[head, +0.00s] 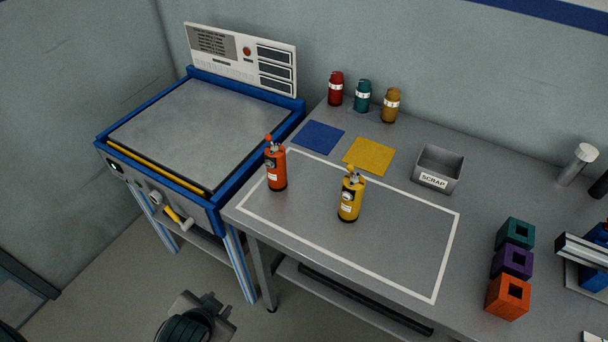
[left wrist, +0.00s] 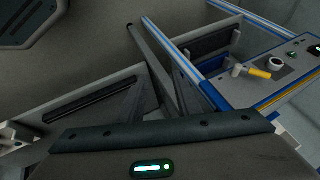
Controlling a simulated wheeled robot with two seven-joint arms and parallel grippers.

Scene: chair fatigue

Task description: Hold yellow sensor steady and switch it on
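The yellow sensor (head: 349,198) is a small bottle-shaped body with a round gauge, a white label and a fitting on top. It stands upright inside the white outline on the grey workbench (head: 330,262). Whether it is switched on cannot be told. A similar orange-red sensor (head: 276,168) stands upright to its left, near the outline's left end. The end of my left arm (head: 200,318) shows at the bottom edge of the head view, low in front of the bench and well away from both sensors. Its fingers cannot be made out in either view. My right gripper is out of view.
A blue-framed machine (head: 190,130) with a yellow-handled crank (left wrist: 258,72) stands left of the bench. Blue (head: 319,137) and yellow (head: 369,156) mats, several bottles and a scrap bin (head: 438,169) lie behind the sensors. Coloured blocks (head: 511,262) stand right. The outline's right half is clear.

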